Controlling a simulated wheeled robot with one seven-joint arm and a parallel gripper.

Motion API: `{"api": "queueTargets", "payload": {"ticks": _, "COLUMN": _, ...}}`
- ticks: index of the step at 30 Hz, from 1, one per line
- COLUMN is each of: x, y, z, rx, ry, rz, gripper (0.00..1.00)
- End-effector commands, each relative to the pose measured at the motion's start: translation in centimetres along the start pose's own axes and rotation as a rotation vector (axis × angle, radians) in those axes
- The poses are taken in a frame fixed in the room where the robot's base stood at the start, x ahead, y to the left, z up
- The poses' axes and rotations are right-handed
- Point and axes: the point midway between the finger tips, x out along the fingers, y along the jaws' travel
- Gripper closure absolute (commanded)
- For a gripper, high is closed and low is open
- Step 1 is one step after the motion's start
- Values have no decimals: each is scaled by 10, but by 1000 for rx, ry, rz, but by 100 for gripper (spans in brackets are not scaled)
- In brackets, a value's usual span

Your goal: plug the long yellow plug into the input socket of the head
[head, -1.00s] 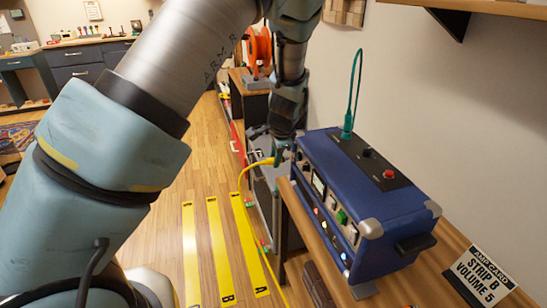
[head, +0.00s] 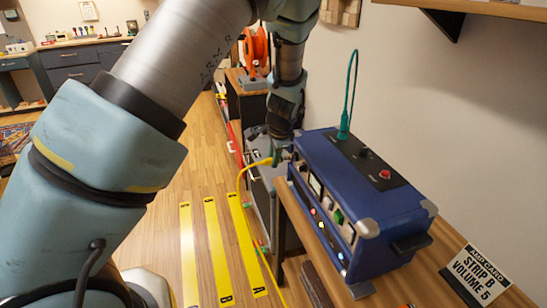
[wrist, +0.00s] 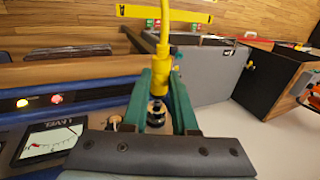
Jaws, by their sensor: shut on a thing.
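The head is a blue amplifier box (head: 365,205) on a wooden bench, its control panel facing left in the head view. My gripper (head: 279,156) is at the far end of that panel, close to it. In the wrist view my gripper's teal fingers (wrist: 160,105) are shut on the yellow plug (wrist: 161,72), whose yellow cable runs up and away. The plug (head: 266,161) shows only partly in the head view. Dark and metal rings (wrist: 155,112) show between the fingers, near the panel. I cannot tell whether the tip is inside the input socket, which I cannot make out clearly.
A level meter (wrist: 48,141) and lit lamps are on the panel beside my fingers. A teal cable (head: 350,95) rises from the head's top. An amp card (head: 478,277) reading "STRIP B VOLUME 5" stands at right. Yellow floor strips (head: 217,250) lie at left.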

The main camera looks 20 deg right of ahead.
Motion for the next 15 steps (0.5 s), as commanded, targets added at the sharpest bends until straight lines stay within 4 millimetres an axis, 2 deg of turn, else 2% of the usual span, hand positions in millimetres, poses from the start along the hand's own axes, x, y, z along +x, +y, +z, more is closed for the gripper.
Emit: {"api": "queueTargets", "payload": {"ticks": 15, "x": 0, "y": 0, "z": -5, "rx": 2, "ry": 0, "rz": 0, "gripper": 100}}
